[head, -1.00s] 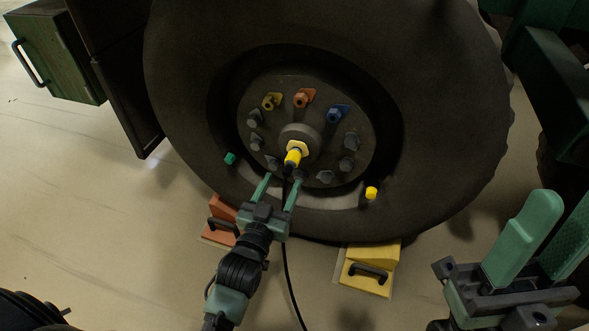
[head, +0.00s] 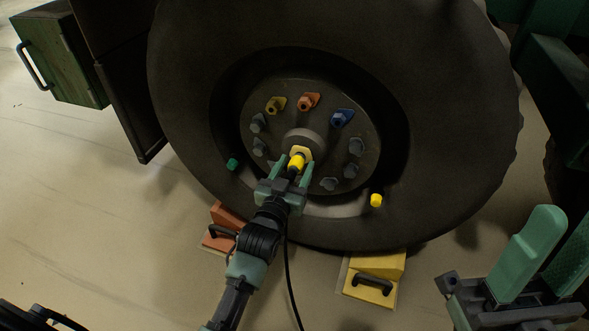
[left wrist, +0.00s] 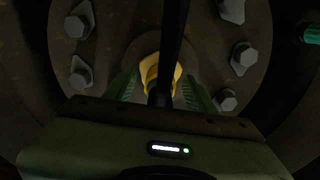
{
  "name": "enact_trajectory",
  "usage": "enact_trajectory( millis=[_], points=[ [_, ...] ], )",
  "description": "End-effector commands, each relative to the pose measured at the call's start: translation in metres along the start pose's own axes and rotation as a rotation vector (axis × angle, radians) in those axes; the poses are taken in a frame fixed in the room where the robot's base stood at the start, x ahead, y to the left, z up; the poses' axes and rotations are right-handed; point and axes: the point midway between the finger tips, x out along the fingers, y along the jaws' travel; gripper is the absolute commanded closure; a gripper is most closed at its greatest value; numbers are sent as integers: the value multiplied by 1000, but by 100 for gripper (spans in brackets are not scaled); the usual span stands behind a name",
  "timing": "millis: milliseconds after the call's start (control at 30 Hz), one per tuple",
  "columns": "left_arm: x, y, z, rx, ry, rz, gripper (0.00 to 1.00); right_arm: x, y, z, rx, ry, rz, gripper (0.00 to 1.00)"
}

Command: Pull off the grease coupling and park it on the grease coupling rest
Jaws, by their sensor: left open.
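The yellow grease coupling (head: 297,162) sits at the wheel's hub, with a black hose (head: 289,272) running down from it to the floor. My left gripper (head: 293,163) is open, its two green fingers on either side of the coupling. The left wrist view shows the yellow coupling (left wrist: 158,79) between the fingers (left wrist: 160,90), with the dark hose crossing in front and hiding part of it. I cannot tell whether the fingers touch it. My right gripper (head: 545,255) stands at the lower right, its two green fingers apart and empty. I cannot identify the grease coupling rest.
A green cap (head: 232,164) and a yellow cap (head: 376,200) are on the rim. Orange (head: 217,240) and yellow (head: 372,280) chocks stand below the big tyre (head: 440,130).

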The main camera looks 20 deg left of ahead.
Motion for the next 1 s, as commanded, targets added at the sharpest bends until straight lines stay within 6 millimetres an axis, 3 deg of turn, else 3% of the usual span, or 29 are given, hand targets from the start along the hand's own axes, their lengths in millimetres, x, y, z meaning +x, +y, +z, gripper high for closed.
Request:
enact_trajectory(
  millis=[1000],
  points=[
    [0,0,0,0,-1,0,45,7,0,-1,0,-2,0,59]
  ],
)
